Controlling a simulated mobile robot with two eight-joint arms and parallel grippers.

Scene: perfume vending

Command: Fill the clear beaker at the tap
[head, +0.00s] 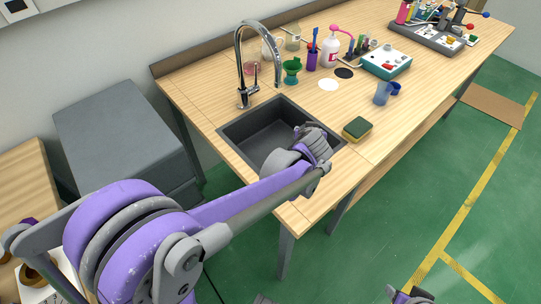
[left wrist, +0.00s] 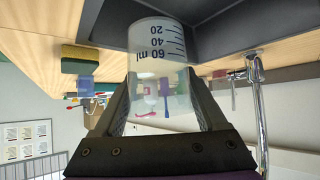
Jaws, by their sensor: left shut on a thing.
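The clear beaker (left wrist: 158,65), marked in ml, is between the fingers of my left gripper (left wrist: 160,115). The left wrist view is upside down, and the beaker is upright in it; no liquid can be made out. In the head view my left gripper (head: 314,142) is over the right part of the dark sink (head: 244,127) and hides the beaker. The chrome tap (head: 240,72) stands behind the sink's left side, apart from the gripper. It also shows in the left wrist view (left wrist: 262,115). A small part of my right arm shows at the bottom edge; its fingers are unclear.
A yellow-green sponge (head: 357,129) lies right of the sink, with a blue cup (head: 382,93) beyond it. Behind the sink are a green vessel (head: 291,71), a purple holder (head: 312,60), a white bottle (head: 330,52) and a teal-sided device (head: 386,62).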

